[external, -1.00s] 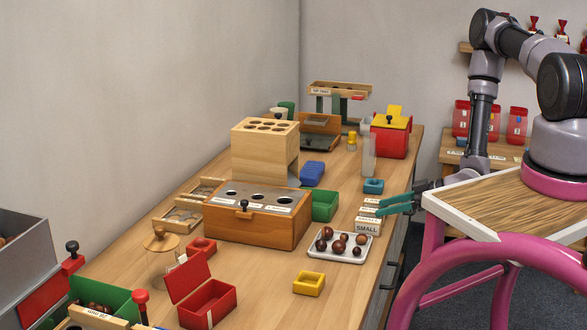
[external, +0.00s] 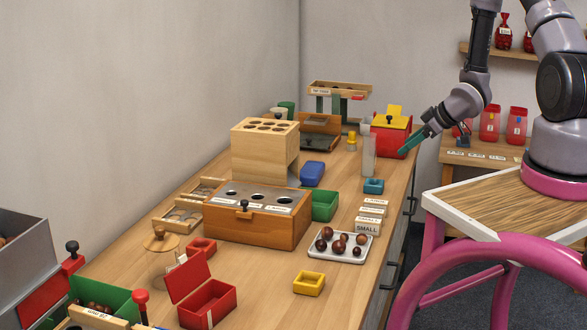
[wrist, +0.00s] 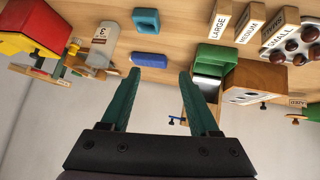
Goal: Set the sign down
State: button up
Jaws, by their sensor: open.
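Three pale wooden signs stand in a row near the right edge of the table: LARGE (external: 374,202), MEDIUM (external: 371,210) and, at the front, SMALL (external: 367,228). In the wrist view LARGE (wrist: 219,24), MEDIUM (wrist: 249,25) and SMALL (wrist: 282,38) show at the upper right. My gripper (external: 404,152) is above the table's right edge, beyond the signs and apart from them. In the wrist view my gripper (wrist: 159,72) has its two green fingers spread with nothing held between them.
A white tray of chestnuts (external: 314,249) lies in front of the signs. A teal block (external: 373,186) is behind them. A red box with a yellow top (external: 388,140) is close to my gripper. A wooden box with holes (external: 250,230) stands left. Bare tabletop surrounds a yellow tray (external: 309,283).

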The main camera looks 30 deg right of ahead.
jog(key=d+r+m+h, duration=0.2)
jog(key=d+r+h, duration=0.1)
jog(key=r, duration=1.1)
jog(key=s+a+r+m, duration=0.2)
jog(key=s+r, duration=0.5)
jog(key=r, duration=0.4)
jog(key=s+a+r+m+h, duration=0.1)
jog(key=s+a+r+m, duration=0.1)
jog(key=s+r+m, duration=0.3)
notch_tip(320, 180, up, 7)
jog(key=s, duration=0.3)
jog(key=shift+g+h, duration=0.3)
jog(key=shift+g, duration=0.1)
jog(key=s+a+r+m+y, duration=0.1)
jog(key=s+a, duration=0.1)
jog(key=s, duration=0.2)
jog(key=s+a+r+m+y, duration=0.1)
jog(key=s+a+r, duration=0.1)
jog(key=s, duration=0.2)
jog(key=s+a+r, duration=0.2)
jog(key=s, duration=0.3)
jog(key=shift+a+m+y, duration=0.1)
jog(key=shift+m+y, duration=0.3)
jog(key=shift+c, duration=1.2)
jog(key=shift+w+g, duration=0.1)
jog(key=shift+g, duration=0.2)
